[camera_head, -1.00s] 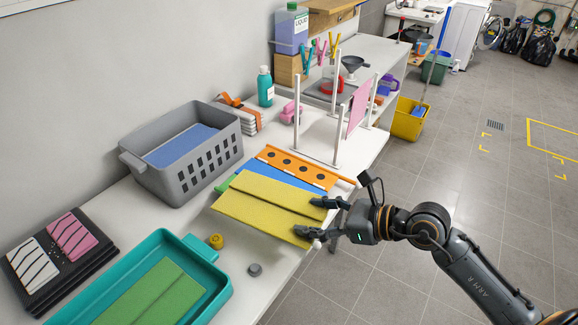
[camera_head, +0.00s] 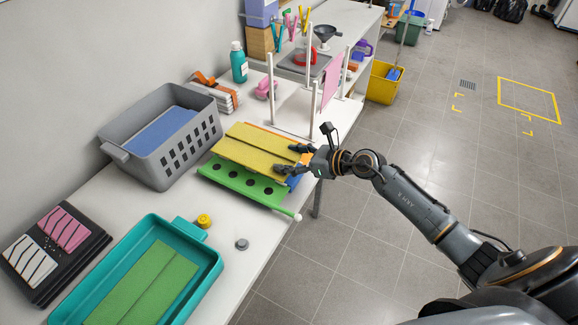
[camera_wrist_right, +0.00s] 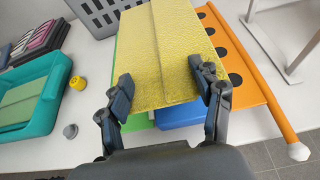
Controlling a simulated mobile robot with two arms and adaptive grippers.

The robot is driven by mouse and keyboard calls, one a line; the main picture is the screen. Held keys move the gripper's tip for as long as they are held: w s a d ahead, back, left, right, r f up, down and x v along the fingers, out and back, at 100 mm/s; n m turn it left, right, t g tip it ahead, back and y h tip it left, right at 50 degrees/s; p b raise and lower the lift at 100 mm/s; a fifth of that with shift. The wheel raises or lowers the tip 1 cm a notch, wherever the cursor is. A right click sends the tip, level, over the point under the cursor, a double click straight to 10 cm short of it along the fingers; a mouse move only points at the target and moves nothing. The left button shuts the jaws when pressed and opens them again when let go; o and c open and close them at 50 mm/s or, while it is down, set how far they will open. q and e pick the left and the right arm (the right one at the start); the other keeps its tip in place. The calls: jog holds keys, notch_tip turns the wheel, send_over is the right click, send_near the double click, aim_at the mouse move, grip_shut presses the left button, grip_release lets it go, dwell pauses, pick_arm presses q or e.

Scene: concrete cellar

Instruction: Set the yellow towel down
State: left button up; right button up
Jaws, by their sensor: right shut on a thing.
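The yellow towel (camera_head: 255,145), a flat folded slab with a seam along it, is held level over a folding board with green (camera_head: 240,185), blue (camera_wrist_right: 180,118) and orange (camera_wrist_right: 237,60) panels. The green and orange panels have black holes. My right gripper (camera_head: 287,158) is shut on the towel's near end. In the right wrist view its fingers (camera_wrist_right: 166,82) sit at both sides of that end of the towel (camera_wrist_right: 165,45). The towel hides the board's middle. I cannot tell if it touches the board. My left gripper is not in view.
A grey basket (camera_head: 160,150) with blue cloth stands behind left. A teal tray (camera_head: 205,285) with green cloth is at the front, with yellow (camera_head: 204,221) and grey (camera_head: 242,244) knobs nearby. A white rack (camera_head: 270,95) with pink cloth stands behind the board. The table edge is right.

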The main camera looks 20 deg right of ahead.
jog(key=shift+w+d+f, duration=0.15)
jog(key=shift+w+f, duration=0.4)
jog(key=f, duration=0.3)
jog(key=shift+w, duration=0.2)
jog(key=shift+f, duration=0.3)
jog(key=shift+d+f, duration=0.1)
jog(key=shift+f, duration=0.1)
jog(key=o, duration=1.3)
jog(key=shift+r, duration=0.15)
